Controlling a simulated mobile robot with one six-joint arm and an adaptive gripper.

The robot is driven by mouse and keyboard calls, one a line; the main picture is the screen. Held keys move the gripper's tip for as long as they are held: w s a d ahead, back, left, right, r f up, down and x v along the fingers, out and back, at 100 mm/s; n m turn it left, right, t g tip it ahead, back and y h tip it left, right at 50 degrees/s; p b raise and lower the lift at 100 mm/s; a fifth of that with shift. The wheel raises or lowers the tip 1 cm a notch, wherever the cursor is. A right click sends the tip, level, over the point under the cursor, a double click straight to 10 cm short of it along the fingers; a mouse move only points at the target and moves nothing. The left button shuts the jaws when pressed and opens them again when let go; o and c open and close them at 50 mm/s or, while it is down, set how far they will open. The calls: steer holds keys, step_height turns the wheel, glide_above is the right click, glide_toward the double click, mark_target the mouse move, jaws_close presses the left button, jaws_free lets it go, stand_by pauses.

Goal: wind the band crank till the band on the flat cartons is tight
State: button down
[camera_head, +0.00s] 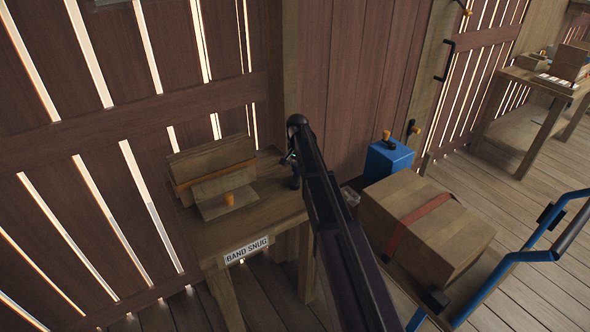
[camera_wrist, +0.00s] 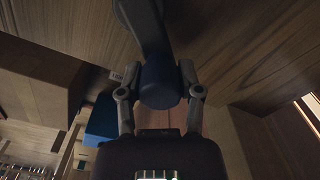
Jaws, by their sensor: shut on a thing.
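The flat cartons (camera_head: 208,158) stand at the back of a small wooden table (camera_head: 262,207), with an orange band (camera_head: 184,187) across them. My gripper (camera_head: 292,158) is at the table's right end, right of the cartons, partly hidden by my arm. In the wrist view my gripper (camera_wrist: 160,75) has its two fingers closed on a dark blue round handle (camera_wrist: 160,88). A dark arm (camera_wrist: 147,30) runs up from that handle, which looks like the band crank. The crank's base is hidden in the head view. I cannot tell how tight the band is.
A "BAND SNUG" sign (camera_head: 246,250) hangs on the table front. A slatted wall (camera_head: 110,130) is close behind.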

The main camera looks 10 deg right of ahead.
steer(key=shift+s, duration=0.15)
steer(key=shift+c, duration=1.3)
jaws_free()
steer(key=s+a+n, duration=0.3)
steer(key=s+n, duration=0.1)
steer(key=s, duration=1)
steer(key=s+a+n, duration=0.4)
steer(key=s, duration=1)
steer(key=s+r+p, duration=0.3)
steer(key=r+p, duration=0.5)
steer(key=shift+r+p, duration=0.3)
steer(key=shift+p, duration=0.05)
steer(key=shift+s, duration=0.1)
